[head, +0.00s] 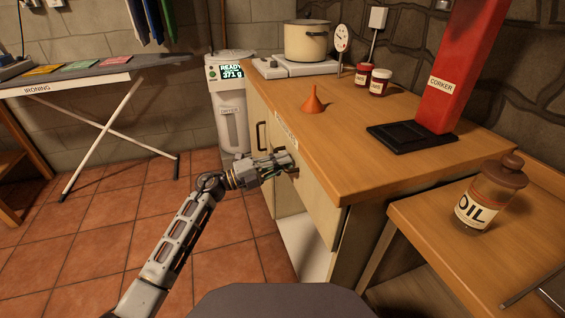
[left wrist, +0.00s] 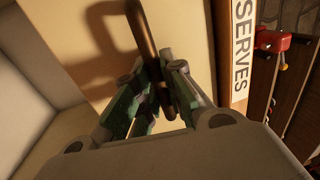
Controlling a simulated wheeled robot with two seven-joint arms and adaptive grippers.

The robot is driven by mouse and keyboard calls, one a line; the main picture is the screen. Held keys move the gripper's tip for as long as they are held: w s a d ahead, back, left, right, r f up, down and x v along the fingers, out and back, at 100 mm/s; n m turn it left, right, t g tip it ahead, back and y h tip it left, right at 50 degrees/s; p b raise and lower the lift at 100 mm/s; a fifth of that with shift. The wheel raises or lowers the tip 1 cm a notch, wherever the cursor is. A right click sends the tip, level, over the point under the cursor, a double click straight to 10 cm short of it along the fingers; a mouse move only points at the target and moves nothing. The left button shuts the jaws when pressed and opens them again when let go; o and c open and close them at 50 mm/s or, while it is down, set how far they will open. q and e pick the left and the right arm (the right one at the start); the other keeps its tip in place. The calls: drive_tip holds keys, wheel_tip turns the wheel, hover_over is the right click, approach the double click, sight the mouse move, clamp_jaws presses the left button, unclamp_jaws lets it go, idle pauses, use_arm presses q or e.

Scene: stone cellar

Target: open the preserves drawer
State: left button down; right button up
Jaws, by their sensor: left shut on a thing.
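The preserves drawer has a pale front (head: 318,205) under the edge of the wooden counter; I see no clear gap showing it pulled out. My left gripper (head: 287,164) is at the drawer front. In the left wrist view its fingers (left wrist: 164,100) are shut around the dark bar handle (left wrist: 147,35), which the gripper mostly hides in the head view. My right gripper is not in view.
The counter (head: 340,150) holds an orange funnel (head: 313,100), a pot (head: 306,42), two jars and a red corker (head: 460,70). An oil jar (head: 485,205) stands on a lower table at right. An ironing board (head: 90,75) is at left. The tiled floor before the cabinet is clear.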

use_arm(q)
drive_tip(key=r+p+v, duration=0.2)
drive_tip(key=v, duration=0.9)
drive_tip(key=r+p+v, duration=0.2)
drive_tip(key=v, duration=1)
drive_tip(key=shift+s+a, duration=0.25)
drive_tip(key=shift+a, duration=0.25)
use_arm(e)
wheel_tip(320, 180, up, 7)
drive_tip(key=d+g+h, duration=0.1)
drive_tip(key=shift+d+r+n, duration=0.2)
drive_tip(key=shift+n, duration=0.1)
use_arm(q)
drive_tip(key=shift+r, duration=0.1)
drive_tip(key=c, duration=1.5)
unclamp_jaws()
drive_tip(key=v, duration=1.2)
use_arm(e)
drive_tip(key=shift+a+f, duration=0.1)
